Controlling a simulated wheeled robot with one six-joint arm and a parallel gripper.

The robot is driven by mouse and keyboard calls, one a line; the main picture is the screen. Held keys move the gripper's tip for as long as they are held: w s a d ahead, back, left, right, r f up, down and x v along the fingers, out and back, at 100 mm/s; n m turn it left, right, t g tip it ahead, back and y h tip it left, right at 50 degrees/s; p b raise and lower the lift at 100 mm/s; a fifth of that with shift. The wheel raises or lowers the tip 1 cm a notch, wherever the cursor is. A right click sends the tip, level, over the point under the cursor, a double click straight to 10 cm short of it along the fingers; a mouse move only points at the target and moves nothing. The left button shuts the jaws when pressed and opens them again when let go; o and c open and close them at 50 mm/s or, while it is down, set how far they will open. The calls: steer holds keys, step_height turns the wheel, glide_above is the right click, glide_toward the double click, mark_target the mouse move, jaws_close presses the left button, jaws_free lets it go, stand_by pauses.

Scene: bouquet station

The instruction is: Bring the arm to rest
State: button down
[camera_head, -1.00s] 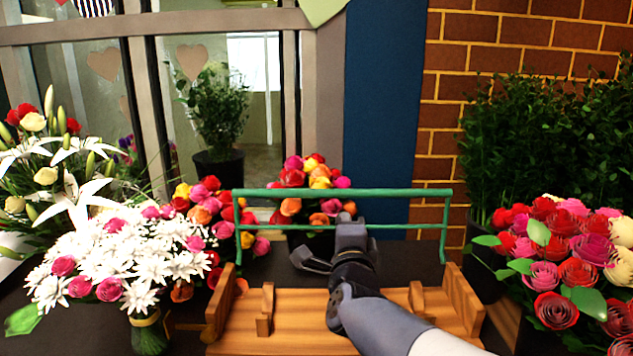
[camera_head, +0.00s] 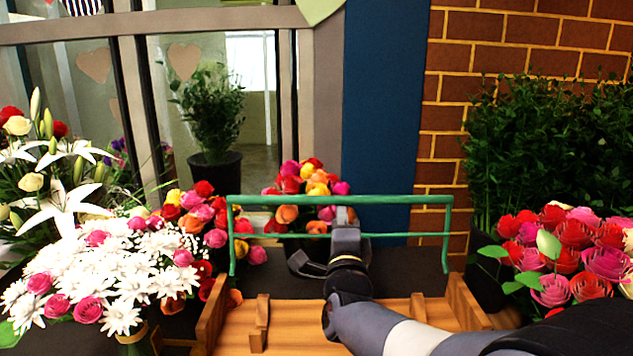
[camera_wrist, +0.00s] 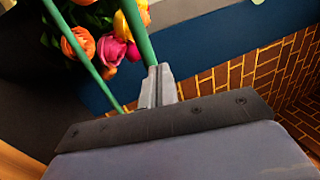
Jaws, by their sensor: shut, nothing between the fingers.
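My gripper (camera_head: 345,216) is at the middle of the head view, in front of a green wire frame (camera_head: 240,200). Its fingers are shut with nothing between them. In the wrist view the fingertips (camera_wrist: 158,80) are together, close to the green bars (camera_wrist: 140,35) of the frame. I cannot tell whether they touch the frame. My arm reaches in from the lower right, over a wooden rack (camera_head: 285,325) with upright dividers. The arm hides part of the rack.
White daisies with pink roses (camera_head: 105,280) stand at left, lilies (camera_head: 65,205) behind them. Mixed roses (camera_head: 310,185) stand behind the frame. Red and pink roses (camera_head: 575,250) and dark foliage (camera_head: 560,150) fill the right. A brick wall (camera_head: 440,110) and blue panel (camera_head: 385,110) are behind.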

steer(key=s+f+n+b, duration=0.1)
steer(key=s+f, duration=0.1)
steer(key=s, duration=0.5)
steer(key=s+a+f+n+t+y+b, duration=0.1)
steer(key=s, duration=0.5)
steer(key=shift+s+f+y, duration=0.3)
steer(key=shift+s+f, duration=0.05)
steer(key=shift+s, duration=0.05)
steer(key=shift+n, duration=0.3)
